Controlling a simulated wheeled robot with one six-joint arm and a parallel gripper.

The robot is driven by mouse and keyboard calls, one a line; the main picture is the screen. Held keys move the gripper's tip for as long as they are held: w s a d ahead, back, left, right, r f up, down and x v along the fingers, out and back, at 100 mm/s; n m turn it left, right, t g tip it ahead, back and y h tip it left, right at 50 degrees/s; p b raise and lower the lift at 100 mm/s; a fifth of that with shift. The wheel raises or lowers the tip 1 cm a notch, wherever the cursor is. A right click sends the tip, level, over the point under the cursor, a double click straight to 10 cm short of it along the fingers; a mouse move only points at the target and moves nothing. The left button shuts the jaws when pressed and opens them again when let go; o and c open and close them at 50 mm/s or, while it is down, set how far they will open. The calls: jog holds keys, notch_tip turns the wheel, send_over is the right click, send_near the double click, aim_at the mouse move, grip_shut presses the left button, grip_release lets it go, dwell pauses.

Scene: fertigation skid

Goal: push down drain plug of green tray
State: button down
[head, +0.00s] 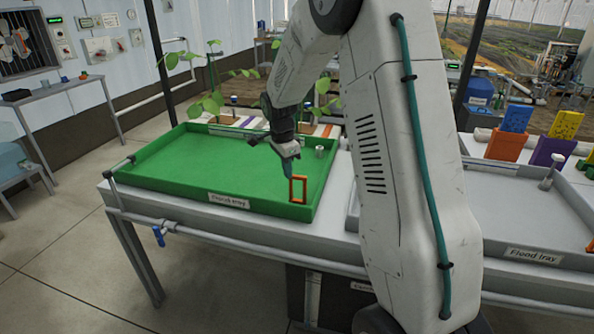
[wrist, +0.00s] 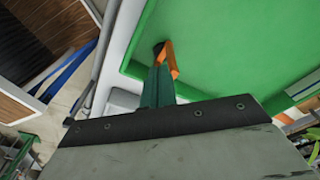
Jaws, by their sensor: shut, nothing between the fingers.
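The green tray (head: 215,165) lies on a grey bench, its label on the front wall. An orange rectangular loop (head: 298,189) stands upright near the tray's front right corner and appears to be the drain plug's handle. In the wrist view the orange loop (wrist: 172,60) is partly behind my fingers, with a small dark round spot (wrist: 158,48) beside it. My gripper (head: 291,168) points down into the tray, just above and behind the loop. In the wrist view my teal fingers (wrist: 156,86) are together and empty, close to the loop. I cannot tell whether they touch it.
A small grey cylinder (head: 319,151) stands at the tray's right side. A grey flood tray (head: 510,215) with coloured panels is to the right, partly behind my arm. Leafy plants (head: 207,103) rise behind the green tray. Most of the tray floor is clear.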

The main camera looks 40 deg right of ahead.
notch_tip(320, 180, up, 6)
jog(key=a, duration=0.1)
jog(key=shift+r, duration=0.2)
jog(key=shift+w, duration=0.1)
dwell(0.4)
jog(key=s+a+r+n, duration=0.3)
jog(key=s+a+n, duration=0.2)
jog(key=s, duration=0.7)
jog(key=s+a+r+n+t, duration=0.1)
jog(key=s+a+r+n, duration=0.2)
jog(key=s+a+n, duration=0.2)
jog(key=s+a+r+n+y, duration=0.1)
jog(key=s+a+r+n, duration=0.2)
jog(key=s+n, duration=0.6)
jog(key=shift+s+a+r+n+t, duration=0.25)
jog(key=shift+s+a, duration=1.05)
jog(key=shift+s, duration=3.5)
jog(key=shift+f, duration=0.1)
